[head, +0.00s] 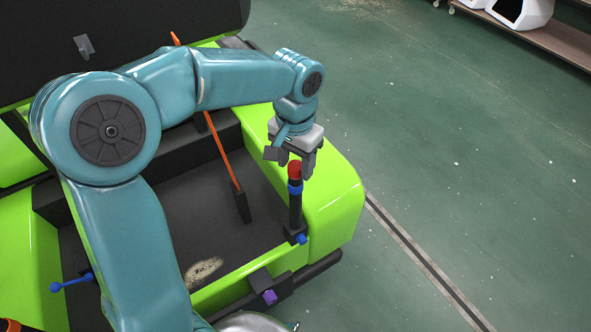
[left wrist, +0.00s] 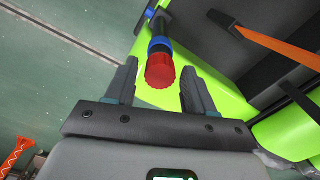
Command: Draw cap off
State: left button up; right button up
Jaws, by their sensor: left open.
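A red ribbed cap (head: 295,169) sits on top of an upright black post (head: 295,208) with a blue ring just below the cap. The post stands at the right corner of the green cart (head: 335,200). The cap also shows in the left wrist view (left wrist: 160,71), between the spread fingers. My left gripper (head: 290,160) is open, pointing down just above the cap. In the left wrist view both fingers (left wrist: 155,85) stand apart from the cap, with a gap on each side. My right gripper is not in view.
An orange bar (head: 222,150) rises at a slant from the cart's dark tray floor (head: 200,220). A blue lever (head: 70,284) is at the left, and a purple knob (head: 269,296) at the front edge. Open green floor (head: 480,180) lies to the right.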

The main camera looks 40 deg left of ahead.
aim_at(296, 165)
pick_arm(q)
jog(key=c, duration=1)
jog(key=shift+o, duration=0.2)
jog(key=shift+r, duration=0.35)
notch_tip(296, 165, up, 5)
jog(key=p, duration=0.5)
jog(key=shift+f, duration=0.15)
